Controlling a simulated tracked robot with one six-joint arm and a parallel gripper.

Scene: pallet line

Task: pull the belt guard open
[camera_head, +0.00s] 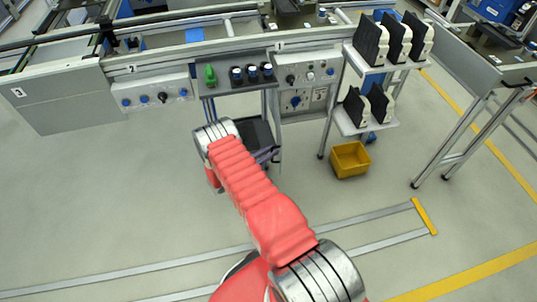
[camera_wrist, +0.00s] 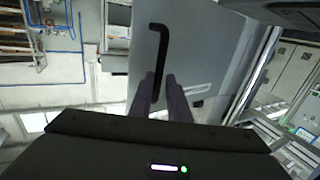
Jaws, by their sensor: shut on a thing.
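The belt guard shows in the wrist view as a flat grey panel (camera_wrist: 200,40). A black bar handle (camera_wrist: 160,45) with a bent upper end is on it. My gripper (camera_wrist: 160,80) is shut on this handle, with one dark finger on each side of its lower part. In the head view my red arm reaches forward towards the line, and its end hides most of the gripper. I cannot make out the guard's handle there.
A rack (camera_head: 365,125) with black and white parts stands to the right in the head view. A yellow bin (camera_head: 350,159) sits on the floor below it. Control panels (camera_head: 155,93) line the conveyor's front. The floor at left is clear. A rail with a yellow end (camera_head: 424,216) crosses the floor.

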